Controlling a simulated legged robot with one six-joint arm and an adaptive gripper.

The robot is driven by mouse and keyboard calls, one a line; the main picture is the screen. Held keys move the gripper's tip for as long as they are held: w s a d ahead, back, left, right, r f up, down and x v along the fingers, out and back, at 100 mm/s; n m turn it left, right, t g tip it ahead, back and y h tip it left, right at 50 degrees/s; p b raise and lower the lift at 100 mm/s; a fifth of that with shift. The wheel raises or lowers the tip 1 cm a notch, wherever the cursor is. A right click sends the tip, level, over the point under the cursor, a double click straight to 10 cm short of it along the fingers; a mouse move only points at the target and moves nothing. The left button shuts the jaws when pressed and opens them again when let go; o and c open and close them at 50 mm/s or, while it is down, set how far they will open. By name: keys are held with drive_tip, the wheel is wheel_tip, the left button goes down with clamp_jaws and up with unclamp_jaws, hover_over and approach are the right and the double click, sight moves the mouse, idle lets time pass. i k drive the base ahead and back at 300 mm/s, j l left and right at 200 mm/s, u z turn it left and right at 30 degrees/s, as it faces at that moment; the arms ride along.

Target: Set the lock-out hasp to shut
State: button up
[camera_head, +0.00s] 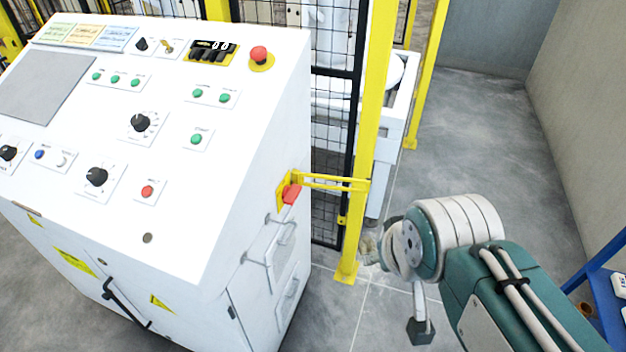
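A red handle (291,193) sits on a yellow bracket (281,190) at the right side of the white control cabinet; it looks like the lock-out hasp. Two thin yellow bars (335,182) run from there toward the yellow fence post. Whether the hasp is open or shut is too small to tell. My arm comes in from the lower right, and its green-and-white wrist is right of the hasp and apart from it. My gripper (418,328) is mostly hidden behind the wrist; only a dark part shows below it, so its opening cannot be read.
The white control cabinet (200,230) with buttons, knobs and a red emergency stop (259,55) fills the left. A wire handle (270,242) sticks out below the hasp. A yellow post (371,130) and black mesh fence stand behind. A blue rack (606,290) is at right; grey floor between is clear.

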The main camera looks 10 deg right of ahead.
sight(368, 181)
drive_tip(key=i+l+u, duration=0.1)
drive_tip(key=l+u, duration=0.3)
drive_tip(key=i+l+u, duration=0.1)
drive_tip(key=u, duration=0.25)
drive_tip(key=l+u, duration=1.05)
drive_tip(key=l, duration=0.8)
drive_tip(key=l+u, duration=0.25)
drive_tip(key=l, duration=0.8)
drive_tip(key=l+u, duration=0.3)
drive_tip(key=l, duration=0.3)
drive_tip(key=k+l+u, duration=0.25)
drive_tip(key=l, duration=0.35)
drive_tip(key=l+u, duration=0.25)
drive_tip(key=u, duration=0.25)
drive_tip(key=l+u, duration=0.25)
drive_tip(key=u, duration=0.2)
drive_tip(key=k+l+u, duration=0.3)
drive_tip(key=i+j, duration=0.05)
